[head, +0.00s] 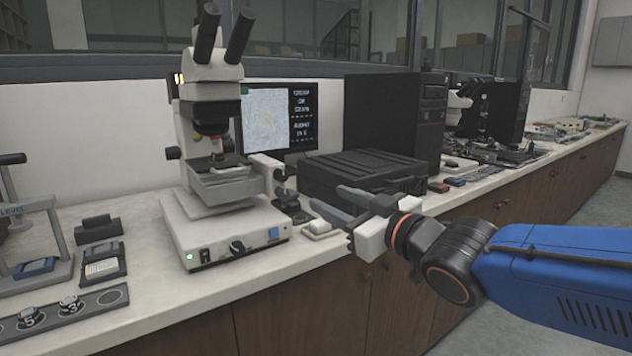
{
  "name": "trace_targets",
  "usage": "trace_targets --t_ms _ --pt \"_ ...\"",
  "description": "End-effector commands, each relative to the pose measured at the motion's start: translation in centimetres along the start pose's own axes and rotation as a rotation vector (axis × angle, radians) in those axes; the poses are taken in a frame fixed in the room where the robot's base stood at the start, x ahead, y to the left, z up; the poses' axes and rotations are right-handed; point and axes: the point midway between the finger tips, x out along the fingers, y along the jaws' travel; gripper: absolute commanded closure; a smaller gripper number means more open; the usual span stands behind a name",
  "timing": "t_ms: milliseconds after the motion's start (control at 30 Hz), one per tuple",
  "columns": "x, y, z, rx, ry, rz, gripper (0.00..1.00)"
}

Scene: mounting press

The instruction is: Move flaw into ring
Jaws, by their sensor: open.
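A white microscope (210,110) with black eyepieces stands on the bench at left centre, its grey stage (225,186) under the objective. Behind it, a monitor (268,135) shows a pale speckled picture and white text on black that is too small to read surely. I cannot make out a flaw or a ring on it. A small black control stand (291,200) is just right of the microscope. My gripper (340,204) is open and empty, its fingers pointing left over the bench's front edge, right of the microscope and apart from it.
A black case (360,172) lies behind my gripper, with a black computer tower (396,118) beyond. At left are a strip with numbered knobs (70,306) and black holders (100,232).

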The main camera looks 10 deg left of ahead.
Motion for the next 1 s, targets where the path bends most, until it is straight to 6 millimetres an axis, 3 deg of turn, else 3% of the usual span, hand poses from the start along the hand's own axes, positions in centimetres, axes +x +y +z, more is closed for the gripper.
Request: trace_targets --t_ms 267,1000 --pt "2.0 -0.4 -0.3 -0.002 0.009 -0.01 0.56" --pt "12.7 -0.4 -0.2 -0.002 0.007 -0.009 0.56"
